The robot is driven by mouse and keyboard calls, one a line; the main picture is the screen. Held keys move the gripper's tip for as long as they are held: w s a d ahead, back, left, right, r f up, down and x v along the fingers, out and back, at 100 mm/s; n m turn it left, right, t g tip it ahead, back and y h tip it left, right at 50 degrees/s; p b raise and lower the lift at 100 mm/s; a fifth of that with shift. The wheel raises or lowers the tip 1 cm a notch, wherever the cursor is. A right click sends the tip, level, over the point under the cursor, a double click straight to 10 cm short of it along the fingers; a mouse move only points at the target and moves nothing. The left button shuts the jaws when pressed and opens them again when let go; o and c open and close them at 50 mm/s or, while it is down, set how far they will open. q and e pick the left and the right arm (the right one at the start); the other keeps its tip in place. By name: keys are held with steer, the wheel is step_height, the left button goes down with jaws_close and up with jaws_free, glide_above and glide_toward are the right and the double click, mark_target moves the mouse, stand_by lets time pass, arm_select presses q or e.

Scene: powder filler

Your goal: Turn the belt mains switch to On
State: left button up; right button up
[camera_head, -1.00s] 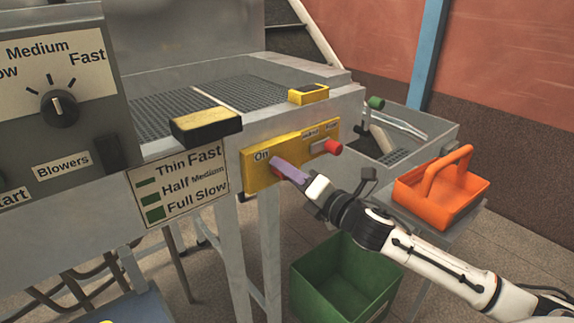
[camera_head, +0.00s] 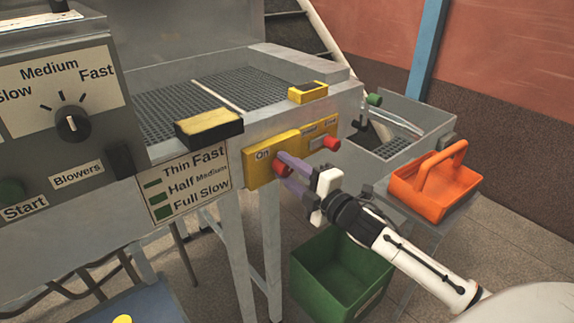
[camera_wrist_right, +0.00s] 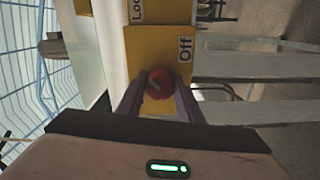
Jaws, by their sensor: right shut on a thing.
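The belt mains switch is a red knob (camera_head: 281,168) on a yellow panel (camera_head: 262,173) at the front of the metal frame. An "On" label shows at the panel's upper left. My right gripper (camera_head: 284,171) comes from the lower right, with its purple fingers on either side of the knob, shut on it. My left gripper is not in view.
A second red knob (camera_head: 332,143) is close by on the right. A black and yellow box (camera_head: 208,128) juts out at the left. A green bin (camera_head: 340,277) stands below my right arm, and an orange basket (camera_head: 430,187) is to its right.

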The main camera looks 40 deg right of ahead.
steer(key=shift+m, duration=0.4)
steer(key=o, duration=1)
steer(key=shift+o, duration=0.2)
steer(key=s+b, duration=0.1)
steer(key=s, duration=0.9)
steer(key=shift+s+d, duration=0.15)
steer(key=shift+d, duration=0.25)
